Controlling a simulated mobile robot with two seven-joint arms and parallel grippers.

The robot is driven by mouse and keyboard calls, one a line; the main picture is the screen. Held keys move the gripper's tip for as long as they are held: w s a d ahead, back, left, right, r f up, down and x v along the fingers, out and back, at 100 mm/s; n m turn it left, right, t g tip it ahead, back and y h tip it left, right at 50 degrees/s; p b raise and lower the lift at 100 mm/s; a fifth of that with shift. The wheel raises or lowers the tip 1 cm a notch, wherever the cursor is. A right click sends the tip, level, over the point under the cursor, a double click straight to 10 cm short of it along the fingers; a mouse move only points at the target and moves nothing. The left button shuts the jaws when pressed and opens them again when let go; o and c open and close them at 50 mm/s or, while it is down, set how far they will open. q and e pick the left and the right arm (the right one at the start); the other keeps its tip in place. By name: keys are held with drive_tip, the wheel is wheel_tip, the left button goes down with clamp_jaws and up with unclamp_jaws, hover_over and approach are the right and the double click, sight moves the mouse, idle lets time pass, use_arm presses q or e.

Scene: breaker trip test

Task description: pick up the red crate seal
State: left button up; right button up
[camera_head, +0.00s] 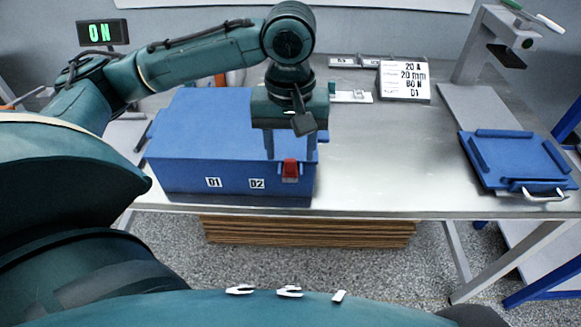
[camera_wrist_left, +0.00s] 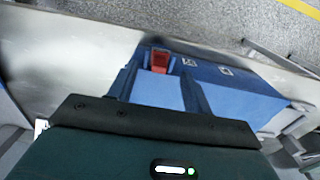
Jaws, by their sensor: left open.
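The red crate seal (camera_head: 290,168) hangs at the front right edge of the blue crate (camera_head: 235,186), right of the D1 and D2 labels. It also shows in the left wrist view (camera_wrist_left: 160,61), near the crate's edge. My left gripper (camera_head: 290,154) points down over the crate's front right corner, its two fingers apart with the seal between or just beyond them. Whether the fingers touch the seal cannot be told. The seal's upper part is partly hidden in the wrist view. My right gripper is not in view.
The crate stands on a steel table (camera_head: 370,170) with clear room to its right. A blue tray (camera_head: 510,165) with a handle lies at the right.

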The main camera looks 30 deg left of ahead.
sight(290, 161)
use_arm(q)
wheel_tip(290, 161, down, 4)
drive_tip(key=shift+a+f+b, duration=0.1)
drive_tip(key=shift+b, duration=0.25)
drive_tip(key=shift+c, duration=0.4)
drive_tip(key=c, duration=1)
